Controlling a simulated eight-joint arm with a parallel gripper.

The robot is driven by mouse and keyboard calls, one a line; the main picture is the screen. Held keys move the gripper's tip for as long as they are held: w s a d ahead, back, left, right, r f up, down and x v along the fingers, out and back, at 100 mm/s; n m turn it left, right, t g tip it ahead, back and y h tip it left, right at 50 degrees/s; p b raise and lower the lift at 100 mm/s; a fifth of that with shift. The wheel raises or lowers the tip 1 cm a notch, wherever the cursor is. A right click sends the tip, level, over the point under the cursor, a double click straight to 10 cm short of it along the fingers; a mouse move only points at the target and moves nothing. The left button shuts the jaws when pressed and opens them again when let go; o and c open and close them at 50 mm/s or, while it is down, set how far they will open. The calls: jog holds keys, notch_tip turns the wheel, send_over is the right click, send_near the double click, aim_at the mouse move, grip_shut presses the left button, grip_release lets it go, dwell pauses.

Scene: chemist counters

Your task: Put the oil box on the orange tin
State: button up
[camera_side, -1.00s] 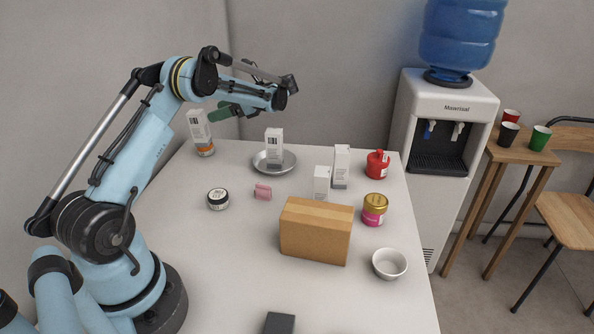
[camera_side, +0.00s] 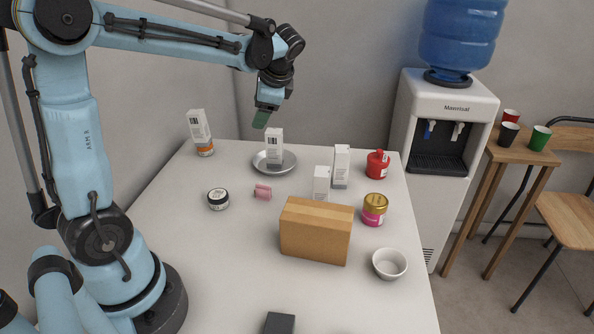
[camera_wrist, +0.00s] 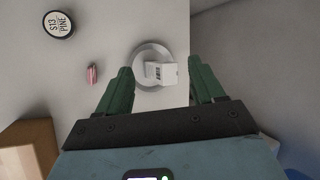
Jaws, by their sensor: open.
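My gripper (camera_side: 261,121) points down above a white box (camera_side: 275,146) on a round silver dish (camera_side: 290,163) at the back of the table. In the wrist view the two green fingers are apart, and the white box (camera_wrist: 162,73) lies between them, with the dish rim (camera_wrist: 140,56) around it. Nothing is held. Other white boxes stand at the back left (camera_side: 198,128) and at right of centre (camera_side: 341,165), with a shorter one (camera_side: 321,184). The back left one has orange at its base (camera_side: 205,151); I cannot tell whether that is a separate tin. The labels are too small to read.
A wooden block (camera_side: 315,232) stands in the middle front. A red pot (camera_side: 377,164), a gold-lidded pink tin (camera_side: 374,210) and a white bowl (camera_side: 389,264) are on the right.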

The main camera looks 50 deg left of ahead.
jog(key=s+d+f+n+t+h, duration=0.2)
jog(key=s+d+n+t+h, duration=0.1)
jog(key=d, duration=0.6)
jog(key=s+d+f+n+t+h, duration=0.1)
jog(key=s+d+n+t+h, duration=0.2)
jog(key=d, duration=0.7)
jog(key=s+t, duration=0.1)
jog(key=s, duration=0.1)
jog(key=shift+s+d+f+h, duration=0.2)
jog(key=shift+s+f+h, duration=0.1)
jog(key=shift+f+h, duration=0.1)
